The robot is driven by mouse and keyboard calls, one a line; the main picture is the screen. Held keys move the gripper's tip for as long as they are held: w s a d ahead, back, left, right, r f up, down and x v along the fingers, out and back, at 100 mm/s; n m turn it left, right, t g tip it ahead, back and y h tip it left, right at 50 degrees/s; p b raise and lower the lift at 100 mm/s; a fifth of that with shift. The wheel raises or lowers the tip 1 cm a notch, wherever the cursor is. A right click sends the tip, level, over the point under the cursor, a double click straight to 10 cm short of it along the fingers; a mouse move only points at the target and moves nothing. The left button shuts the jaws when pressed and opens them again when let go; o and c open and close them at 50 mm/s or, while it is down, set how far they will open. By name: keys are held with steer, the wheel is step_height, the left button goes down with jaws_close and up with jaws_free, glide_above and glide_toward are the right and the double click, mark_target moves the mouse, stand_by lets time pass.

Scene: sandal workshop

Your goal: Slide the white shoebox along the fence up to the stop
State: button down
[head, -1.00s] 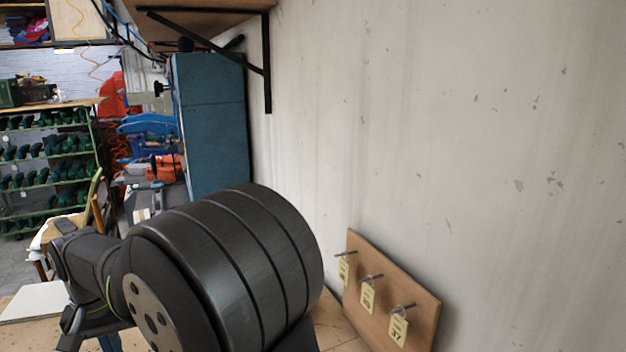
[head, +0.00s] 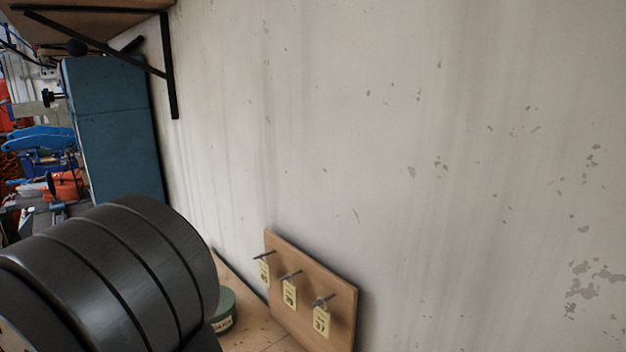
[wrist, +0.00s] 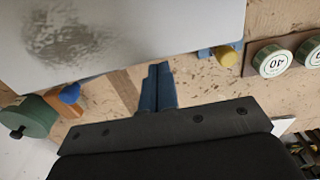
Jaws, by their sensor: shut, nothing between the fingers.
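My gripper (wrist: 158,72) shows in the wrist view with its two blue fingers together and nothing between them. The fingertips point at a large pale, flat surface (wrist: 150,30) with a shiny mottled patch, which fills the upper left. I cannot tell for sure whether this is the white shoebox. The stop is not identifiable. The head view shows neither gripper nor box.
A green round tin (head: 224,309) stands on the bench by the wall. A wooden board (head: 312,292) with hooks and numbered yellow tags is beside it. In the wrist view, a blue knob (wrist: 70,93), a yellow piece (wrist: 228,57) and round white-topped pieces (wrist: 272,61) surround the bare bench.

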step_height(320, 180, up, 8)
steer(key=shift+w+a, duration=0.2)
stand_by(0.8)
step_height(320, 180, down, 8)
stand_by(0.8)
steer(key=shift+s+d, duration=0.1)
